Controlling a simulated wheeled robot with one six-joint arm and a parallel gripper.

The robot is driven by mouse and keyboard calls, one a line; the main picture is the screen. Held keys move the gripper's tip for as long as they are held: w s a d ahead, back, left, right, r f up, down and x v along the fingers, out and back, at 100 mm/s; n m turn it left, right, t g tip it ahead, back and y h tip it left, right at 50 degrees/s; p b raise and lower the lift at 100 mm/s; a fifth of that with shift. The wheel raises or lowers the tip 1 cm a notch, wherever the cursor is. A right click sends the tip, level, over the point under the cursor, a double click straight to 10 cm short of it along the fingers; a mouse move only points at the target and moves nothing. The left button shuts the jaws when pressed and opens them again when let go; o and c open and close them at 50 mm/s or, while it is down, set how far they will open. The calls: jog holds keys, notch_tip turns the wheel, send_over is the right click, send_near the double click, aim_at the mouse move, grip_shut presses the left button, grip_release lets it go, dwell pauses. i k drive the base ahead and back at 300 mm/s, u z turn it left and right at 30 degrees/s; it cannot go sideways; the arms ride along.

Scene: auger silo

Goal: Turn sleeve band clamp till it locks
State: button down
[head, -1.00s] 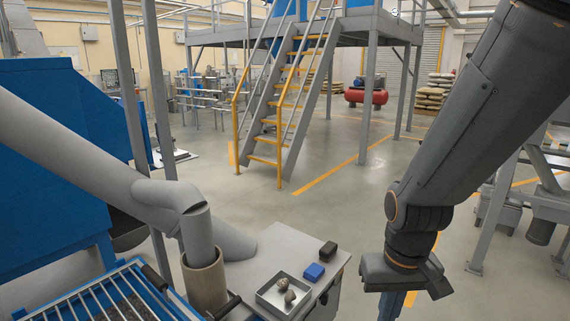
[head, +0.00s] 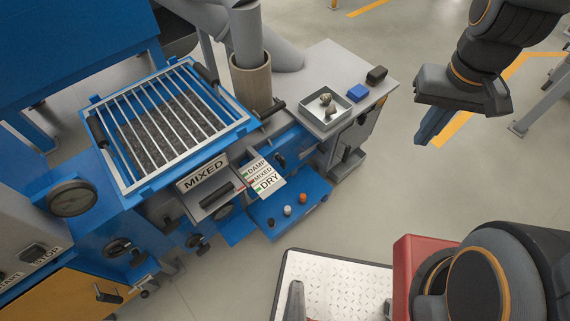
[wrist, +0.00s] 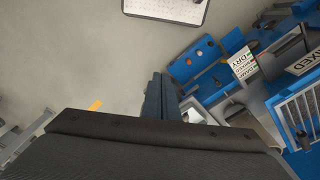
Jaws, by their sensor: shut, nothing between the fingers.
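A tan sleeve (head: 251,84) stands around the lower end of a grey downpipe (head: 244,35), beside the blue grated hopper in the head view. A dark handle (head: 271,109) sticks out by the sleeve's foot; I cannot tell whether it is the band clamp's lever or whether it is locked. My gripper (head: 422,138) hangs at the upper right of the head view, well to the right of the sleeve, over open floor. Its fingers are shut with nothing in them. They also show in the wrist view (wrist: 158,92), where I cannot make out the sleeve.
The blue hopper grate (head: 170,120) lies left of the sleeve. A grey cabinet top bears a tray (head: 309,119) with small lumps, a blue block (head: 357,93) and a black block (head: 377,75). A sign plate (head: 263,178) reads DAMP, MIXED, DRY. Floor right of the cabinet is clear.

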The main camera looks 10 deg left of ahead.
aim_at(281, 159)
jog(key=u, duration=1.3)
jog(key=k, duration=0.8)
jog(key=z, duration=1.2)
